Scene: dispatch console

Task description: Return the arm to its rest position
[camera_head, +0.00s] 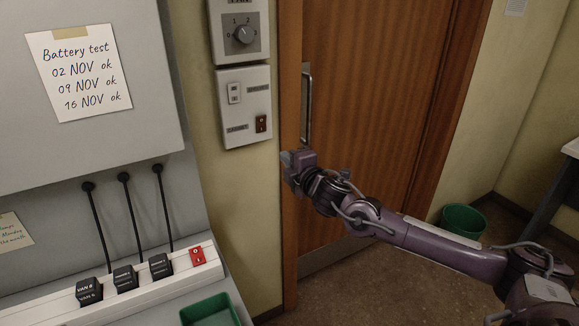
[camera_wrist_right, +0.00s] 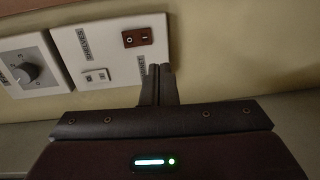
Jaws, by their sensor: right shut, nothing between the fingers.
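My right arm (camera_head: 440,245) reaches in from the lower right in the head view. Its gripper (camera_head: 287,160) is in front of the wooden door's left frame, below and to the right of the switch plate (camera_head: 232,120). In the right wrist view the gripper (camera_wrist_right: 158,72) has its fingers together and nothing between them. There its fingertips overlap the edge of the switch plate (camera_wrist_right: 110,70) in the picture; I cannot tell whether they touch it. The plate carries a red-brown rocker switch (camera_head: 261,123) and a small white switch (camera_head: 234,93). My left gripper does not show.
A rotary dial plate (camera_head: 245,36) is above the switch plate. A wooden door (camera_head: 390,90) with a metal handle (camera_head: 306,105) stands behind the arm. A power strip (camera_head: 140,295) with several black plugs and a green tray (camera_head: 210,310) are at lower left. A green bin (camera_head: 463,220) stands on the floor.

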